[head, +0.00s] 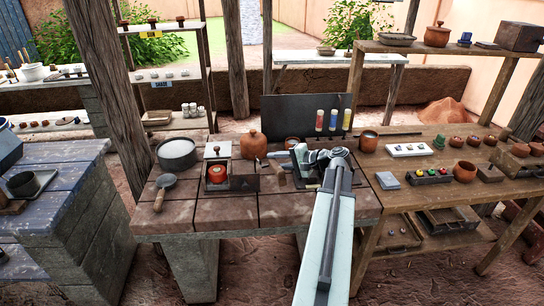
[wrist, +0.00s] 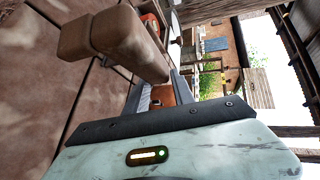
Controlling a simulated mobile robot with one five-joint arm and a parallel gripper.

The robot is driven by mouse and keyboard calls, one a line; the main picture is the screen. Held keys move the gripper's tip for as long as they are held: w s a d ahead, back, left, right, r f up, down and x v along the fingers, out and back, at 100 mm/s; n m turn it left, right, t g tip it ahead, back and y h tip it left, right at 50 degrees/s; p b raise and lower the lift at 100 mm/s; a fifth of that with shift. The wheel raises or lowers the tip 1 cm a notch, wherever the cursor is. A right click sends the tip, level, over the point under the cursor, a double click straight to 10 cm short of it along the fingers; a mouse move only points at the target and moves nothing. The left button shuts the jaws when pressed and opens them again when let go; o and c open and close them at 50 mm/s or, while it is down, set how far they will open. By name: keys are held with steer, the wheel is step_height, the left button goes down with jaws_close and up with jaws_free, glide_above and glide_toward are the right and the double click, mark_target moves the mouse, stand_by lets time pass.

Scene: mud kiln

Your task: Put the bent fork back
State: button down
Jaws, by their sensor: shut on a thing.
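My gripper (head: 292,166) is low over the tiled worktop (head: 285,209), right of the middle, partly hidden by my own arm. In the wrist view, my gripper (wrist: 162,92) is shut on a thick brown handle (wrist: 105,38), which I take for the bent fork. The handle sticks out to the upper left, tilted across the view. In the head view, a small brown piece beside the jaws (head: 281,170) looks like the same handle. The fork's bent metal end cannot be made out in either view.
Left of my gripper stand a framed box with a red round thing (head: 217,174), a lidded clay jar (head: 253,145), a grey bowl (head: 177,153) and a ladle (head: 163,188). A dark board with coloured tubes (head: 333,120) stands behind. The worktop's front is clear.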

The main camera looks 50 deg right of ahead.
steer(key=d+f+h+b, duration=0.1)
steer(key=f+b, duration=0.2)
steer(key=w+d+f+m+h+b, duration=0.1)
steer(key=f+b, duration=0.1)
steer(key=b, duration=0.1)
steer(key=d+f+m+t+h+b, duration=0.1)
steer(key=f+b, duration=0.2)
steer(key=b, duration=0.1)
steer(key=shift+w+d+f, duration=0.25)
steer(key=shift+f, duration=0.2)
steer(key=shift+s+a+f+b, duration=0.15)
steer(key=shift+f+b, duration=0.8)
steer(key=shift+b, duration=0.1)
stand_by(0.3)
steer(key=c, duration=1)
jaws_free()
steer(key=shift+o, duration=0.2)
steer(key=p+v, duration=0.2)
steer(key=v, duration=0.6)
